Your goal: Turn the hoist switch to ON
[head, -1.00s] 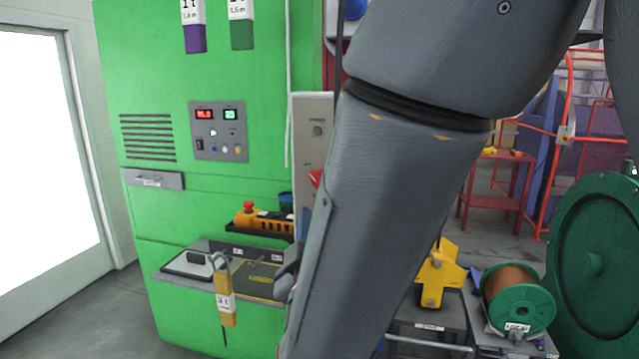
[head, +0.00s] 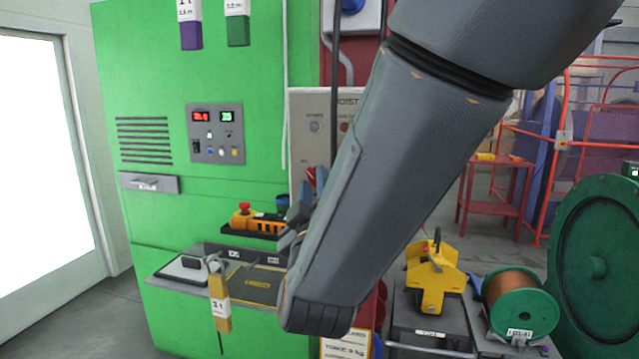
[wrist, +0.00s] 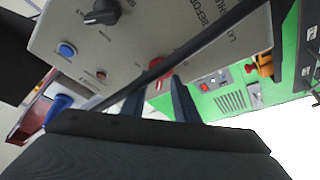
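The grey hoist panel (head: 313,103), with part of the word HOIST showing, stands right of the green cabinet in the head view; my arm covers much of it. A red switch handle (head: 310,178) shows low on it. In the wrist view the panel (wrist: 190,25) is tilted and close. It carries a black knob (wrist: 101,12), a blue button (wrist: 66,50) and the red handle (wrist: 165,68), partly hidden by a dark bar. My gripper (wrist: 160,97) is open and empty, its fingers pointing towards the red handle without visible contact. The switch position cannot be read.
The green cabinet (head: 155,75) has a shelf (head: 170,279) with a hanging yellow tag (head: 220,298). An orange pendant control (head: 255,220) sits in a tray near my gripper. A yellow clamp-like part (head: 432,280) and a copper wire spool (head: 512,296) stand at right.

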